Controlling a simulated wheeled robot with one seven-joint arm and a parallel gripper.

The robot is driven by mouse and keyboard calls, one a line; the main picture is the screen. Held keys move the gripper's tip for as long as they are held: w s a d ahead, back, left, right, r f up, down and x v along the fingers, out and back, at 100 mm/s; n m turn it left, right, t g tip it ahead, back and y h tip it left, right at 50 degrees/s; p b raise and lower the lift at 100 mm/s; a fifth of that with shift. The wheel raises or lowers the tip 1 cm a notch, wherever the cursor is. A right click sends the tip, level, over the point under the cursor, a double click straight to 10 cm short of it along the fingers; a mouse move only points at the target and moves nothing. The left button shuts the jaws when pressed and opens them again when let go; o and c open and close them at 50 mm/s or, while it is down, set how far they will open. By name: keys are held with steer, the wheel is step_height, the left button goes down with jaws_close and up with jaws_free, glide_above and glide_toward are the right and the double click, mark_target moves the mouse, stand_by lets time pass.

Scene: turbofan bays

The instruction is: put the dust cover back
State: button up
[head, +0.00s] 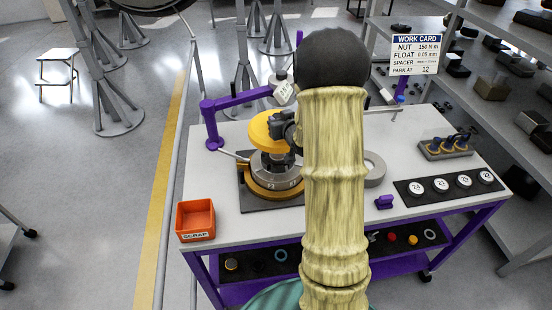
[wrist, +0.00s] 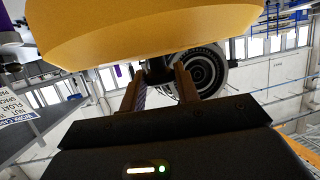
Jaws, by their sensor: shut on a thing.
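The dust cover is a yellow disc (head: 266,131) in the head view, held at its right side by my gripper (head: 290,128). In the wrist view the yellow cover (wrist: 140,28) fills the top, with the two fingers (wrist: 158,85) below it. The cover is above a grey metal turbofan unit (head: 275,170) on a yellow ring base (head: 262,189). It looks slightly tilted; whether it touches the unit I cannot tell. My arm hides the unit's right side.
An orange scrap bin (head: 196,220) stands at the table's front left. A purple arm (head: 235,101) reaches in behind the cover. A grey ring (head: 374,168), a purple block (head: 384,202), a black strip of numbered discs (head: 416,199) and a tool rack (head: 447,151) lie right. A work card (head: 416,54) stands behind.

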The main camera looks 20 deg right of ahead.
steer(key=shift+f+p, duration=0.7)
steer(key=shift+f, duration=2.2)
steer(key=shift+f, duration=0.5)
step_height(320, 180, down, 3)
steer(key=shift+d+r+p, duration=0.1)
steer(key=shift+d+p, duration=0.05)
steer(key=shift+p, duration=0.45)
steer(key=shift+f, duration=0.2)
steer(key=shift+w+a, duration=0.1)
steer(key=shift+a, duration=0.1)
